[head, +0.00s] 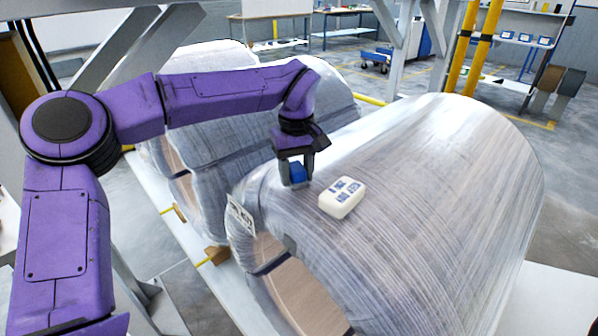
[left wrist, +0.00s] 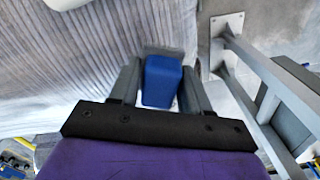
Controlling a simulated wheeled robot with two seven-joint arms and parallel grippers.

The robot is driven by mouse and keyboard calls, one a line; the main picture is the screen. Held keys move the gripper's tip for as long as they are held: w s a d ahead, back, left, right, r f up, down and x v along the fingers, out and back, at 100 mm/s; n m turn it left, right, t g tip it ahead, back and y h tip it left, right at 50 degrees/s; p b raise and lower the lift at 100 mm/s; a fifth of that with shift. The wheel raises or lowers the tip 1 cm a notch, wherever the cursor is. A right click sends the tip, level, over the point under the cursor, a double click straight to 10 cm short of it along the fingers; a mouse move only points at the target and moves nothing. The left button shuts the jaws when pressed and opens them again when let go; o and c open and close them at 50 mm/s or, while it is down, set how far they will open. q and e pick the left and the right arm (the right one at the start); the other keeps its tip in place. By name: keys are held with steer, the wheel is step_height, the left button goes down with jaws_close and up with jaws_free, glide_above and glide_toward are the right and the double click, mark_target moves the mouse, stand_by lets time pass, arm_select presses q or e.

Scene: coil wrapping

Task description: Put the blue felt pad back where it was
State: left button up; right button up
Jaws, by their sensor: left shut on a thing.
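The blue felt pad (head: 298,172) is between the fingers of my left gripper (head: 295,178), at the upper left edge of the nearest wrapped coil (head: 440,190). In the left wrist view the blue pad (left wrist: 162,80) sits between the two dark fingers of the left gripper (left wrist: 160,85), which is shut on it. I cannot tell whether the pad touches the coil's wrap. My right gripper is not in view.
A white block with dark printing (head: 342,197) lies on the near coil, just right of my left gripper. More wrapped coils (head: 225,150) stand behind to the left. A grey metal frame (head: 400,50) and yellow posts (head: 474,45) rise at the back.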

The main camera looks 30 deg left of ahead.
mark_target(296, 166)
arm_select(q)
steer(key=o, duration=0.9)
steer(key=shift+f, duration=0.1)
steer(key=shift+o, duration=0.2)
step_height(296, 166, up, 12)
steer(key=p, duration=0.2)
steer(key=shift+r+p, duration=0.2)
steer(key=shift+p, duration=0.15)
